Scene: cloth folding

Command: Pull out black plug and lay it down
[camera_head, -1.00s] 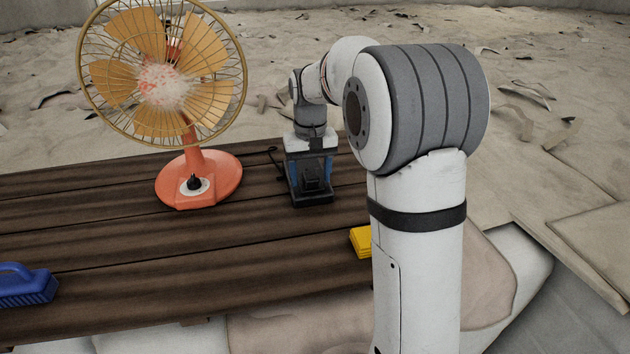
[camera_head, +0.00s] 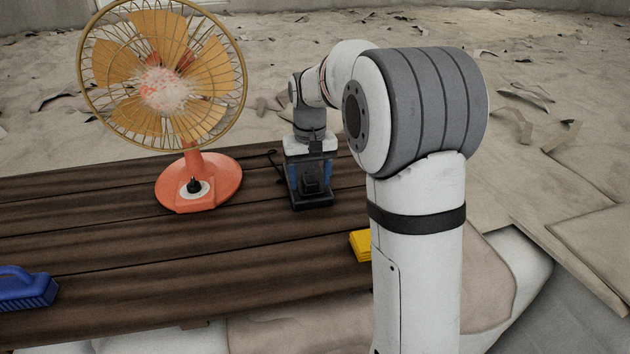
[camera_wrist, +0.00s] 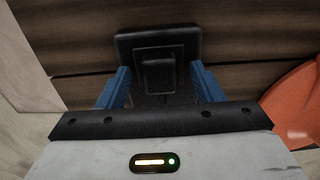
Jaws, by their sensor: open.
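The black plug (camera_head: 311,188) stands in a black base (camera_head: 313,204) on the wooden table. The plug also shows in the wrist view (camera_wrist: 158,76), in the middle of its base (camera_wrist: 122,42). My gripper (camera_head: 308,180) is open with its blue fingers, one on each side of the plug. In the wrist view my gripper (camera_wrist: 160,84) has a finger left and a finger right of the plug, with gaps visible. I cannot tell how low the fingertips are, and the plug's lower part is hidden.
An orange fan (camera_head: 198,180) stands left of the gripper, and its base (camera_wrist: 294,105) shows at the right of the wrist view. A blue brush (camera_head: 26,290) and a yellow sponge (camera_head: 361,244) lie near the table's front. The table (camera_head: 190,260) is bare between them.

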